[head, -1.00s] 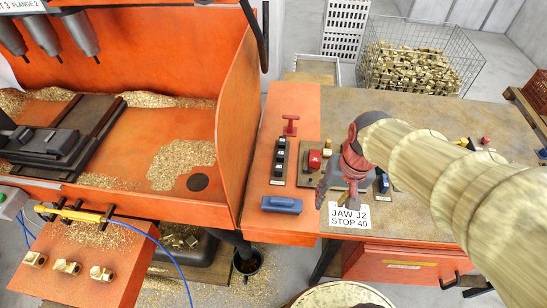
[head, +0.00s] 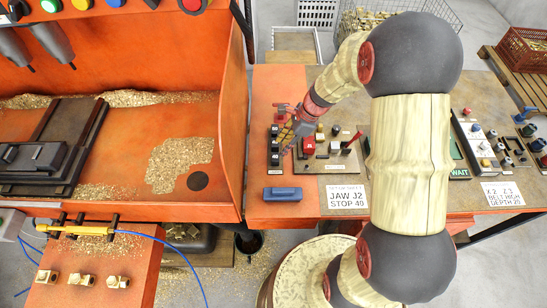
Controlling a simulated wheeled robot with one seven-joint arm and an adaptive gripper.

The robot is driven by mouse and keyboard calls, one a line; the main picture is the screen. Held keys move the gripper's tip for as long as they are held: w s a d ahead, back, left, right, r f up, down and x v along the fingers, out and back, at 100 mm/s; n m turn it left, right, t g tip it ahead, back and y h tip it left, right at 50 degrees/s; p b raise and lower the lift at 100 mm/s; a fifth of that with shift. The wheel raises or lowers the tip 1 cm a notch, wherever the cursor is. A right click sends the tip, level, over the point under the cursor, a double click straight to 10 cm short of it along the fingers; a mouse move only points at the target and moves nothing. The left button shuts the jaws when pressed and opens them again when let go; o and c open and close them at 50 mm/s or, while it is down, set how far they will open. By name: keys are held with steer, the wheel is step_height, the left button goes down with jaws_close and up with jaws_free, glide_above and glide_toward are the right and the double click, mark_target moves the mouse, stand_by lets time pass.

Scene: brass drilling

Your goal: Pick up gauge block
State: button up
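I cannot tell for sure which thing is the gauge block. A brown tool board (head: 340,165) on the bench carries a red block (head: 309,146), a small pale block (head: 335,147) and other small pieces. A blue bar (head: 282,194) lies apart from it on the orange bench top. My gripper (head: 287,143) reaches down from the upper right, between the black strip with white markings (head: 274,146) and the red block. It hides part of both. Its fingers are small and partly turned away, so their opening and any held thing are unclear.
A white label reading JAW J2 STOP 40 (head: 345,197) lies at the board's front. A red T-handle (head: 281,107) stands behind the strip. The orange machine wall (head: 231,120) rises to the left. More control pieces (head: 482,148) sit on the right, beyond my arm.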

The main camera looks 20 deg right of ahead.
mark_target(276, 156)
steer(key=b+x, duration=0.1)
steer(key=x, duration=0.3)
steer(key=b+x, duration=0.1)
steer(key=x, duration=0.2)
steer(key=shift+s+f, duration=0.1)
steer(key=shift+f, duration=0.4)
steer(key=shift+d, duration=0.1)
steer(key=c, duration=0.3)
jaws_close()
